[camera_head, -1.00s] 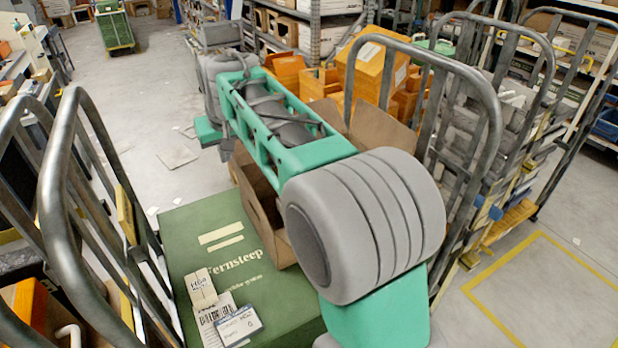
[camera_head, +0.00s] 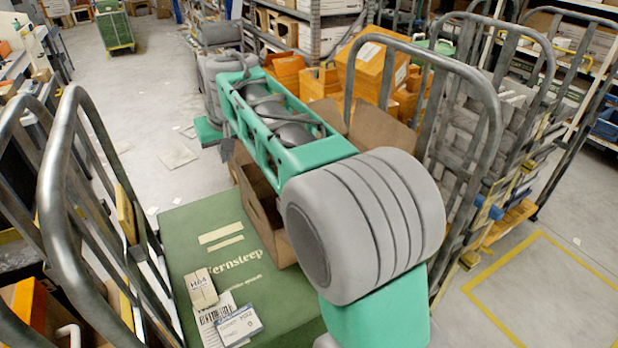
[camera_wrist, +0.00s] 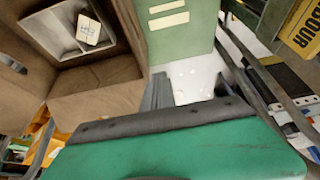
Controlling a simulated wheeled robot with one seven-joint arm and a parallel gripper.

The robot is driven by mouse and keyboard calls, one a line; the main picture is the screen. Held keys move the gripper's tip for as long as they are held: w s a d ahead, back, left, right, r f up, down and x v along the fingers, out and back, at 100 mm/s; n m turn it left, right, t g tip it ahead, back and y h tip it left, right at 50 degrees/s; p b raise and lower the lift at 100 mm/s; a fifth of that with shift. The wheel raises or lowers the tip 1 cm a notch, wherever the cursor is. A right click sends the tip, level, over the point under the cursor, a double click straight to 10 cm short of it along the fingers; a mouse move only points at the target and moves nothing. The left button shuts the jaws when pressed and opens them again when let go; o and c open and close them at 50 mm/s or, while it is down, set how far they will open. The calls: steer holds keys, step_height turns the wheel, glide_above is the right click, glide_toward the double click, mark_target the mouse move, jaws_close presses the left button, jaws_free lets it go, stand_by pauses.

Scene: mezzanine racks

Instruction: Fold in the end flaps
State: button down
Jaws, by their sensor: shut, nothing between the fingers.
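An open brown cardboard box (camera_head: 262,212) stands on a large green box, partly hidden behind my arm. A raised brown flap (camera_head: 382,128) shows right of my arm. In the wrist view the open box fills the upper left. A grey-white piece with a label (camera_wrist: 88,30) is inside. One flap (camera_wrist: 100,97) extends from the near rim towards my gripper, and a side panel (camera_wrist: 22,68) has a slot. My gripper (camera_wrist: 157,90) is shut and empty, beside this flap; contact cannot be told. In the head view its end is mostly hidden by the wrist.
The green box (camera_head: 205,250) carries labels (camera_head: 225,318). Metal cage rails stand close at left (camera_head: 62,190) and right (camera_head: 485,110). Orange boxes (camera_head: 370,75) are stacked behind the cardboard box. Open floor (camera_head: 150,100) lies at the upper left.

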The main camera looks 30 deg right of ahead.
step_height(320, 180, down, 3)
steer(key=shift+f+b, duration=0.15)
steer(key=shift+b, duration=0.95)
steer(key=shift+d, duration=0.1)
steer(key=d+p, duration=0.2)
steer(key=d, duration=1)
stand_by(0.6)
step_height(320, 180, up, 7)
steer(key=p, duration=0.5)
stand_by(0.3)
